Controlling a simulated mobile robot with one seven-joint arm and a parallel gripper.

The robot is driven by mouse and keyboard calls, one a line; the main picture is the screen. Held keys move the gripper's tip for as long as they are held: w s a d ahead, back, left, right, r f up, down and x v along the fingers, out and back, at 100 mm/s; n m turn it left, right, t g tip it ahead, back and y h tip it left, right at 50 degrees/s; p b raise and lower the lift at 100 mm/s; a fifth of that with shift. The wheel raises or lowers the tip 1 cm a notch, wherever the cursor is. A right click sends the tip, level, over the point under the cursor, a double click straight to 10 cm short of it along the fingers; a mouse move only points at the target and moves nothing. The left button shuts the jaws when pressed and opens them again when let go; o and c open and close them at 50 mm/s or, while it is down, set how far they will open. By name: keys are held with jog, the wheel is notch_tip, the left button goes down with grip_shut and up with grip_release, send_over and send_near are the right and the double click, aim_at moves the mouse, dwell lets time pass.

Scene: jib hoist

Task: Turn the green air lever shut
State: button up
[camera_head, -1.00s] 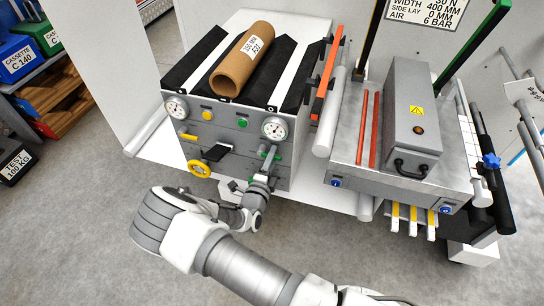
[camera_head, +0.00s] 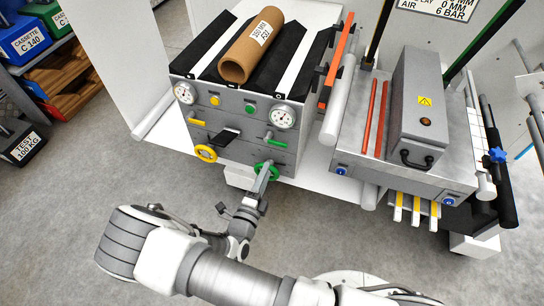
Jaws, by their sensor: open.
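The green air lever (camera_head: 277,142) is on the front of the grey machine block, below the right dial gauge. It lies roughly level, with its bar to the right of its pivot. My gripper (camera_head: 263,178) is below the lever, apart from it, in front of the green handwheel (camera_head: 268,166). It is open and appears to hold nothing. The fingers overlap the handwheel in the picture; I cannot tell whether they touch it.
A yellow lever (camera_head: 196,122), a yellow handwheel (camera_head: 206,153) and a black handle (camera_head: 226,134) share the panel. Two gauges sit above. A brown roll (camera_head: 250,54) lies on top. A grey bench (camera_head: 371,153) stands to the right. Grey floor is open in front.

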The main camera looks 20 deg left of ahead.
jog(key=s, duration=0.4)
jog(key=shift+s+a, duration=0.15)
jog(key=shift+s, duration=0.25)
jog(key=w+d+r+m+g+h+p, duration=0.15)
jog(key=d+r+m+g+h, duration=0.25)
jog(key=d+r+m+g, duration=0.55)
jog(key=w+d+r+m+g+h+p, duration=0.15)
jog(key=d+r+m+g+h, duration=0.35)
jog(key=d+r+m, duration=1.1)
jog(key=s+d+r+m+t+y+p, duration=0.1)
jog(key=s+r+m+y+p, duration=0.1)
jog(key=s+r+m+y, duration=0.3)
jog(key=s+d+r+m+t+y+p, duration=0.1)
jog(key=s+r+m+y, duration=0.4)
jog(key=r+m, duration=0.9)
jog(key=shift+s+d+r+m+p, duration=0.25)
jog(key=shift+s+d+m+p, duration=0.6)
jog(key=shift+m, duration=3.5)
